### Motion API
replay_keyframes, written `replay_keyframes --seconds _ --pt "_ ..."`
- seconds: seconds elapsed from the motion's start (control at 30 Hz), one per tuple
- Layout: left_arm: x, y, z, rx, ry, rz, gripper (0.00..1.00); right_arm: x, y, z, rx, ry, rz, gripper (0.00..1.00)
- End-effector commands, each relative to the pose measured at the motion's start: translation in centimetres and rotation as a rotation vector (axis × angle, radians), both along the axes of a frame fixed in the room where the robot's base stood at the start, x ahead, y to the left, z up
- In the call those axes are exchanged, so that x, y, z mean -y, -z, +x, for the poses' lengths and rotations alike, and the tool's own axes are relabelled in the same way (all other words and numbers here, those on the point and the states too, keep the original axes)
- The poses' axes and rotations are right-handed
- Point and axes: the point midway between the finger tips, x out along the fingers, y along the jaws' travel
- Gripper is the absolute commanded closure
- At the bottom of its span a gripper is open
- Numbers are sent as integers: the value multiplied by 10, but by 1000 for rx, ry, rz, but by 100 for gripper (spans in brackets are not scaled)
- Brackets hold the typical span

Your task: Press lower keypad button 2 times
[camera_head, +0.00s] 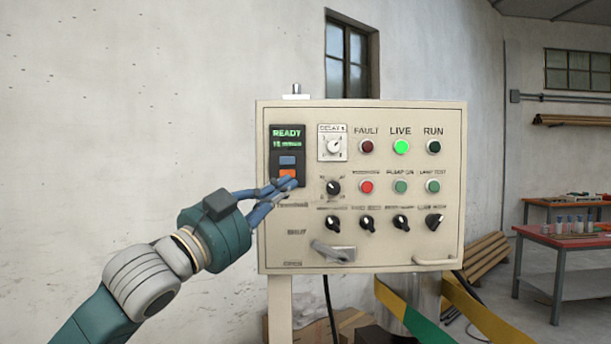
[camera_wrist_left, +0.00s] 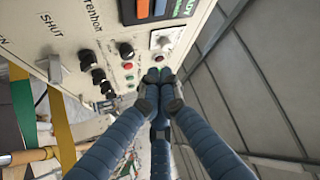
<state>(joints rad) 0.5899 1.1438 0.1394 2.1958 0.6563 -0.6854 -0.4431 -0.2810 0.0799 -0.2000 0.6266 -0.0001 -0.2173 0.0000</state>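The keypad (camera_head: 274,165) is a dark module at the upper left of the cream control panel, with a green READY display on top. Its upper button (camera_head: 287,160) is blue and its lower button (camera_head: 287,173) is orange. The orange lower button also shows at the top of the left wrist view (camera_wrist_left: 143,9). My left gripper (camera_head: 290,183) has its blue fingers drawn together with nothing between them. Its tips overlap the bottom edge of the orange button in the head view; I cannot tell whether they touch it. My right gripper is not in view.
The control panel (camera_head: 360,260) carries a delay dial (camera_head: 333,146), lamps, push buttons and several black knobs right of the keypad. A handle lever (camera_head: 333,252) sticks out low on the panel. A red-topped table (camera_head: 565,240) stands at the right. The wall side at left is clear.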

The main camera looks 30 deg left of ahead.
Motion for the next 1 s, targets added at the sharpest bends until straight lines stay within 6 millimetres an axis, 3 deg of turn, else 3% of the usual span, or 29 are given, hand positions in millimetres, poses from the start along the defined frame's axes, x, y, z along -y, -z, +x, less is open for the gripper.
replay_keyframes --seconds 0.17,0.4,0.5,0.67,0.83,1.0 --pt "-1 -15 -7 30 0 14 100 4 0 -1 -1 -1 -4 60" --pt "-1 -15 -7 29 0 13 100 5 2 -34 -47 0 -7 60" --pt "-1 -15 -6 28 0 12 100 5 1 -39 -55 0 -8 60" --pt "-7 -16 3 26 1 9 100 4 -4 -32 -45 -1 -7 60" --pt "-19 -17 23 25 -1 9 100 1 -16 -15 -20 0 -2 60" --pt "-32 -17 43 26 0 9 100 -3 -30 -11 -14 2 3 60"
